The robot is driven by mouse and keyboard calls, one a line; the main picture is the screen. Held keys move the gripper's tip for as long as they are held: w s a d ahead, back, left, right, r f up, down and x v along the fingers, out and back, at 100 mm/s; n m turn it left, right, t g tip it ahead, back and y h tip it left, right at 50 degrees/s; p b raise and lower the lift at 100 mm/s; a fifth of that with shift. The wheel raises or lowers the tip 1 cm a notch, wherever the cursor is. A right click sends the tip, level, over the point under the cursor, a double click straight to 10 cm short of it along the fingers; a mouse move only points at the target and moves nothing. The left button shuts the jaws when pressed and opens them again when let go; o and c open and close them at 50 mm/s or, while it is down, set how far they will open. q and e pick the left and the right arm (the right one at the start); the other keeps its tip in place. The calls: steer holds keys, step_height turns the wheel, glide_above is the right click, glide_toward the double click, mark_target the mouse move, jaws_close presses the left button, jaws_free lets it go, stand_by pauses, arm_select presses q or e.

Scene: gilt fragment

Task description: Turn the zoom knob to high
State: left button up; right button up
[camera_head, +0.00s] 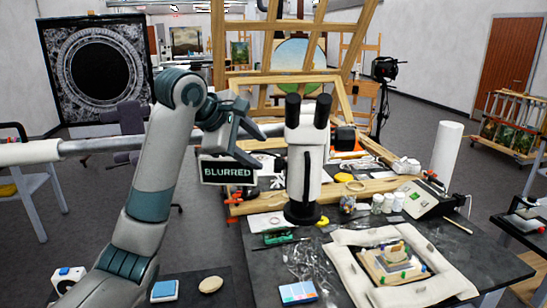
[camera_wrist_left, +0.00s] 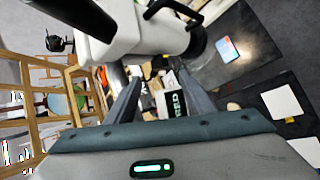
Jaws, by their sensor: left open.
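The white microscope (camera_head: 304,158) stands upright, with two black eyepieces (camera_head: 308,108) on top and a dark lower end. It also shows across the top of the left wrist view (camera_wrist_left: 160,38). I cannot clearly make out the zoom knob; a small dark part (camera_wrist_left: 116,74) shows below the white body there. My left gripper (camera_head: 262,132) is at the microscope's left side in the head view. Its two fingers (camera_wrist_left: 157,98) are apart, with no object clearly held between them. My right gripper is out of view.
A pale horizontal pole (camera_head: 90,146) runs from the left towards the microscope, behind my left arm. A wooden easel (camera_head: 300,60) stands behind.

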mark_target(280, 165)
arm_select(q)
steer(key=p+x, duration=0.3)
steer(key=x, duration=0.6)
steer(key=shift+f, duration=0.1)
steer(key=shift+c, duration=0.4)
steer(key=c, duration=1)
